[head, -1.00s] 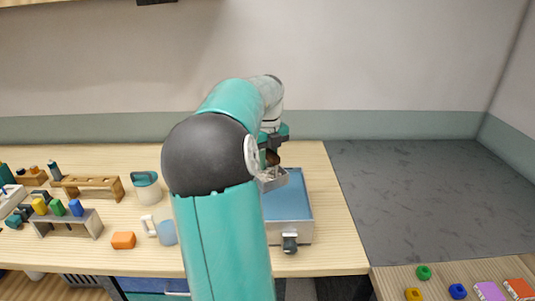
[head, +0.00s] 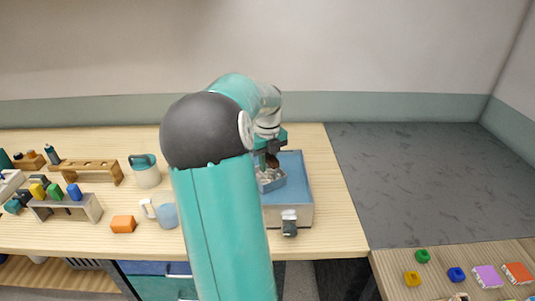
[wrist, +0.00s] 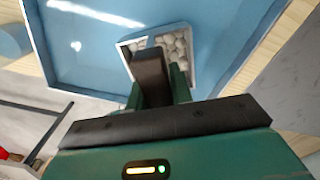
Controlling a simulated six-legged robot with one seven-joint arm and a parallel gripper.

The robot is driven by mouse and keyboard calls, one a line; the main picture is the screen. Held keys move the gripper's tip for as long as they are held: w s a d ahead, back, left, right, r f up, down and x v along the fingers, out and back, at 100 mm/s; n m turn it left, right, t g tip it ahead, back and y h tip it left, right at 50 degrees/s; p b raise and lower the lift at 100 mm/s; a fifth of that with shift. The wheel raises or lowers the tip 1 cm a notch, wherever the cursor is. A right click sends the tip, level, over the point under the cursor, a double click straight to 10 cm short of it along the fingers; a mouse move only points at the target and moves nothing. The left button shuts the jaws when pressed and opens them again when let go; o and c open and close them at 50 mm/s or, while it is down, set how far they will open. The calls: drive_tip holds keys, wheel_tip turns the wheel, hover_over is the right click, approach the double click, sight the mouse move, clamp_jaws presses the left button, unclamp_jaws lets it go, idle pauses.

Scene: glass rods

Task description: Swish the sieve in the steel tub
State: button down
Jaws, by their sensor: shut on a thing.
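The sieve (head: 271,182) is a small pale square tray. It holds several light round pebbles, seen clearly in the wrist view (wrist: 178,46). My gripper (wrist: 157,88) is shut on its dark brown handle (wrist: 151,70), between two green fingers. In the head view my gripper (head: 268,158) is above the left part of the steel tub (head: 275,217). The tub is a shallow rectangular box with a blue inside. The sieve is within the tub's outline, low at its left side. Whether it touches the bottom I cannot tell. My arm hides the tub's left edge.
A tap-like fitting (head: 289,224) sticks out of the tub's front. The wooden table right of the tub is clear.

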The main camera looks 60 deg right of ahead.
sight(268, 154)
drive_tip(key=shift+f, duration=3.65)
drive_tip(key=shift+w+a, duration=0.35)
drive_tip(key=shift+w, duration=0.4)
drive_tip(key=shift+w+a, duration=0.4)
drive_tip(key=shift+w, duration=0.35)
drive_tip(key=shift+w+a, duration=0.35)
drive_tip(key=shift+w, duration=0.4)
drive_tip(key=shift+s+d, duration=0.4)
drive_tip(key=shift+s, duration=0.35)
drive_tip(key=shift+s+d, duration=0.35)
drive_tip(key=shift+s, duration=0.4)
drive_tip(key=shift+s+d, duration=0.4)
drive_tip(key=shift+s, duration=0.35)
drive_tip(key=shift+r, duration=5.5)
